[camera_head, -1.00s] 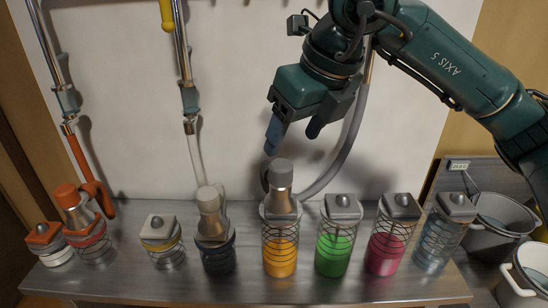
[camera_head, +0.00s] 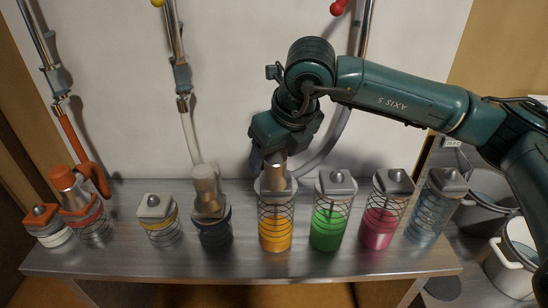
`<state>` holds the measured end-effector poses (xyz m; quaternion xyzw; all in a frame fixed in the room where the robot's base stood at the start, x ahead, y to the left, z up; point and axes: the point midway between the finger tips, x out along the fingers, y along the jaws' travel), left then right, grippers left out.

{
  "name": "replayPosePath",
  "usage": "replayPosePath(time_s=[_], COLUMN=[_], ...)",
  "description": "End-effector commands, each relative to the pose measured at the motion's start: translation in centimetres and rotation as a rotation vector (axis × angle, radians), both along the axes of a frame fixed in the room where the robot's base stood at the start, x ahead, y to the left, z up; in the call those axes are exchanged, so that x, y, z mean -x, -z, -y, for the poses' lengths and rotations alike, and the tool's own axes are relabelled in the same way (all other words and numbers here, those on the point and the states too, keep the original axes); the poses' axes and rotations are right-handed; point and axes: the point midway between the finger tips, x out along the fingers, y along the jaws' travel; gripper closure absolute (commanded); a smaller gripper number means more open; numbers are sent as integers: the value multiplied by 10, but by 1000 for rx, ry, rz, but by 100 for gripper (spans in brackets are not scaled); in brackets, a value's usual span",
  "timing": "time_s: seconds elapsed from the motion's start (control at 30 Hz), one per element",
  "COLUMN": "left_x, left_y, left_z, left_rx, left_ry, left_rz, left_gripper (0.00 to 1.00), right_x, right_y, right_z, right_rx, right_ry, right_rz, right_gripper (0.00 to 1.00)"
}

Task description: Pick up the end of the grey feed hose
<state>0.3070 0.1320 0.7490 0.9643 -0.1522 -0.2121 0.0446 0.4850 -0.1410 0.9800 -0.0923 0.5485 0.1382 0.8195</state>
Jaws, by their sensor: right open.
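The grey feed hose (camera_head: 332,146) hangs from a metal pipe at the upper right and curves down behind my right arm. Its end carries a metal nozzle (camera_head: 275,180), which sits on top of the jar of orange liquid (camera_head: 275,232). My right gripper (camera_head: 268,160) is down at the top of this nozzle. My left gripper is not in view.
Lidded jars stand along the metal bench (camera_head: 130,262), including green (camera_head: 328,228) and pink (camera_head: 381,225) ones. An orange hose (camera_head: 76,140) and a white hose (camera_head: 190,138) end in nozzles on jars at left. Buckets (camera_head: 512,262) stand at right.

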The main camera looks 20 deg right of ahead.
Motion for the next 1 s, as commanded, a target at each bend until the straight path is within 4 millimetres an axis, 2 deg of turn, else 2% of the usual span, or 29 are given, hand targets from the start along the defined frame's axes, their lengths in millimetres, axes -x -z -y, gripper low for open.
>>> replayPosePath(time_s=[0.1,0.33,1.0], left_x=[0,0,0], left_y=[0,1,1], left_z=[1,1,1], left_rx=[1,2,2], left_ry=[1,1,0], left_rz=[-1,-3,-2], left_gripper=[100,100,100], right_x=[-3,-3,-3], right_y=[8,8,6], right_z=[-1,-1,-1], right_rx=[-1,0,-1], right_ry=[-1,-2,-2], right_rz=[0,1,4], right_gripper=[36,37,92])
